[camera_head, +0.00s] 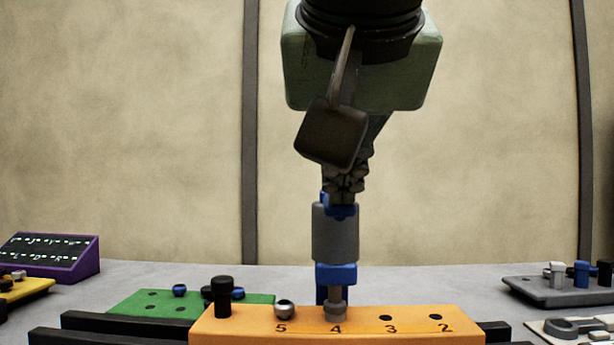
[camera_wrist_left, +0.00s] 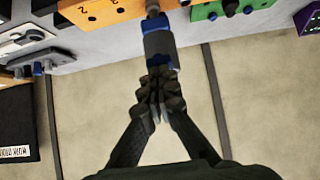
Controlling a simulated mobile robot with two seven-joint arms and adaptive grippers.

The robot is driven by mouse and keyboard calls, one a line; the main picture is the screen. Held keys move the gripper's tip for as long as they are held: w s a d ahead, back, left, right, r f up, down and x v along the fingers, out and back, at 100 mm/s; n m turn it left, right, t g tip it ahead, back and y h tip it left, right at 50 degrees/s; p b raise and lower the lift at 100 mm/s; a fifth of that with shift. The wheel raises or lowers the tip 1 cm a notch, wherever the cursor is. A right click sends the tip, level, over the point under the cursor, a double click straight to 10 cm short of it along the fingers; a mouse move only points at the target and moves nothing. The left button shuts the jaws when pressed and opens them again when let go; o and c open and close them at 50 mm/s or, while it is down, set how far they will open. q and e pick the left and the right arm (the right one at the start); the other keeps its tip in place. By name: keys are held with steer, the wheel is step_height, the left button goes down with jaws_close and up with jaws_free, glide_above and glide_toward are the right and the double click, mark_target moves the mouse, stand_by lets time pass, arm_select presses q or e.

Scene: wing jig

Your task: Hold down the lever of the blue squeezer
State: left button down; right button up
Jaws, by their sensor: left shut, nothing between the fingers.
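The blue squeezer (camera_head: 336,233) has a grey barrel with blue parts at its top and bottom. It stands upright over a grey pin at the spot marked 4 on the orange block (camera_head: 260,326). It also shows in the left wrist view (camera_wrist_left: 159,44). My left gripper (camera_head: 344,185) points down right above the squeezer, fingers together and empty. In the left wrist view its fingertips (camera_wrist_left: 160,84) meet the squeezer's top end. I cannot make out the lever separately or tell whether it is pressed. My right gripper is not in view.
A black knob (camera_head: 221,297) and a silver ball-topped pin (camera_head: 284,309) stand on the orange block left of the squeezer. A green block (camera_head: 150,303) lies behind left. A purple panel (camera_head: 55,257) is far left, a grey pin tray (camera_head: 556,292) far right.

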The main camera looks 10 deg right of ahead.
arm_select(q)
steer(key=shift+s+f, duration=0.15)
steer(key=shift+f, duration=0.1)
steer(key=v, duration=0.7)
steer(key=shift+r, duration=0.4)
stand_by(0.3)
